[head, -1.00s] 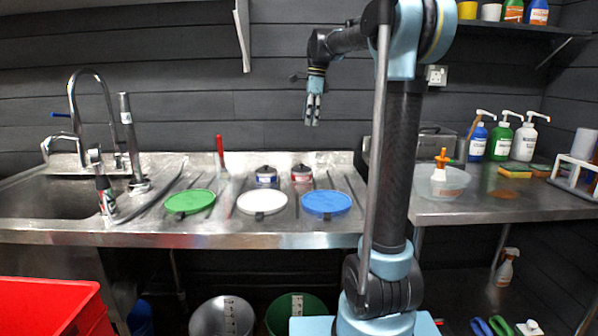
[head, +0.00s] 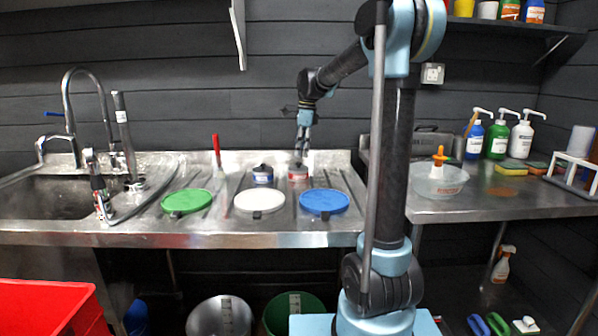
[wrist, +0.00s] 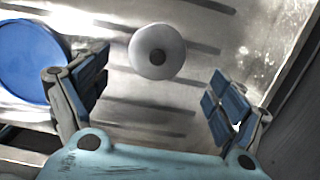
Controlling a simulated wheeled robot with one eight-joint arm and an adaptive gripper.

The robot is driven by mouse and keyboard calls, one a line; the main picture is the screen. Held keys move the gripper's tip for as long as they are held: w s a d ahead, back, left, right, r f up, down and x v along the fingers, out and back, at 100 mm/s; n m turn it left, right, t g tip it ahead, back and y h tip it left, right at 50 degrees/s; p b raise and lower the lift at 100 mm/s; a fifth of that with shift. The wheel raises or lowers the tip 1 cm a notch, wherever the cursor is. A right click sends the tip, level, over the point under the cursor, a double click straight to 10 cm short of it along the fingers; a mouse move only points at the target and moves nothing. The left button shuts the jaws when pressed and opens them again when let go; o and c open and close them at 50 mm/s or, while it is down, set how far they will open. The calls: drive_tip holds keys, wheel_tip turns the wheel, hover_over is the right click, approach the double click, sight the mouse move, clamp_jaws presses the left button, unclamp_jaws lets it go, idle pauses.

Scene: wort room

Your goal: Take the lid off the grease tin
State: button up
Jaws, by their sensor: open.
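Two small tins stand at the back of the steel drainboard in the head view: a blue-labelled tin (head: 263,175) and a red-labelled tin (head: 298,174). Both have dark tops; I cannot read which holds grease. My gripper (head: 302,153) points down just above the red-labelled tin, open. In the wrist view a round pale lid (wrist: 147,63) with a dark centre knob lies beyond the gap between the spread fingers of my gripper (wrist: 157,88). Nothing is between the fingers, and they appear clear of the lid.
Green (head: 187,201), white (head: 260,200) and blue (head: 324,201) discs lie along the front of the drainboard. A red-handled tool (head: 216,150) stands left of the tins. The dark plank wall (head: 200,100) is close behind. A clear tub (head: 440,181) stands to the right.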

sight(299, 163)
drive_tip(key=shift+s+a+f, duration=0.1)
drive_tip(key=shift+a+f, duration=0.1)
drive_tip(key=shift+f, duration=1.05)
drive_tip(key=shift+s+a+f, duration=0.1)
drive_tip(key=shift+a+f, duration=0.05)
drive_tip(key=shift+f, duration=1.1)
drive_tip(key=c, duration=1.2)
